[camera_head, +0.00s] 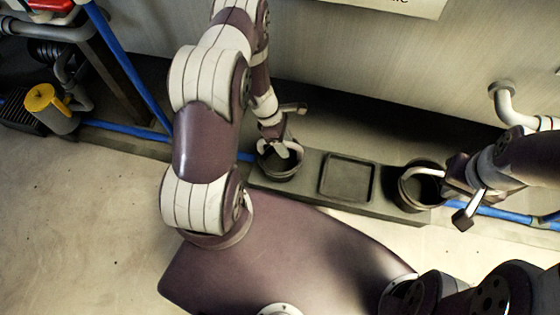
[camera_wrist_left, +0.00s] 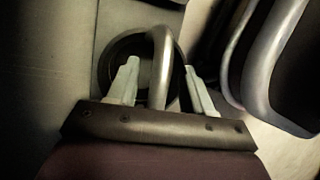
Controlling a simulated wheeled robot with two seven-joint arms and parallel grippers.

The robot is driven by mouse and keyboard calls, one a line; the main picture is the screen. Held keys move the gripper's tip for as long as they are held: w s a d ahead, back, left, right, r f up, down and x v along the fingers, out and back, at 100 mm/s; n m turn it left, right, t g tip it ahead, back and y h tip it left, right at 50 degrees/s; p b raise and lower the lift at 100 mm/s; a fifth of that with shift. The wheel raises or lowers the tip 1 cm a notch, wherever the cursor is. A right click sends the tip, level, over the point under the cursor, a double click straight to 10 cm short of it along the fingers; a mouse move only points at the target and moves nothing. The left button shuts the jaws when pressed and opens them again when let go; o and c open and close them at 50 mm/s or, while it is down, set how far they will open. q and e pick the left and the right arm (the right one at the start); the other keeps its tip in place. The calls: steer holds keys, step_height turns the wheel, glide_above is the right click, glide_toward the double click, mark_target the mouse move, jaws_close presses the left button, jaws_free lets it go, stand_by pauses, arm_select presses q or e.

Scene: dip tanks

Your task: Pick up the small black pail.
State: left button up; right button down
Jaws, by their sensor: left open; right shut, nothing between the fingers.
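A small dark pail (camera_head: 278,173) stands on the left end of a low dark bench, with its pale curved handle raised. My left gripper (camera_head: 281,150) is right over it, pointing down. In the left wrist view, the open fingers of this gripper (camera_wrist_left: 161,68) stand on either side of the handle (camera_wrist_left: 160,50), with gaps visible; the round pail (camera_wrist_left: 107,67) lies beyond, partly hidden. A second dark pail (camera_head: 409,196) with a pale handle stands at the bench's right end. My right gripper (camera_head: 446,186) is shut beside it; contact with its handle cannot be told.
A shallow square tray or recess (camera_head: 347,177) lies between the pails on the bench (camera_head: 310,172). A blue pipe (camera_head: 125,131) runs along the wall. A grey can with a yellow top (camera_head: 44,99) stands far left. The floor at left is clear.

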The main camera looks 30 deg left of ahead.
arm_select(q)
steer(key=x, duration=0.2)
steer(key=shift+d+f, duration=0.1)
steer(key=shift+f, duration=0.15)
steer(key=shift+r, duration=0.15)
jaws_close()
steer(key=shift+r, duration=0.1)
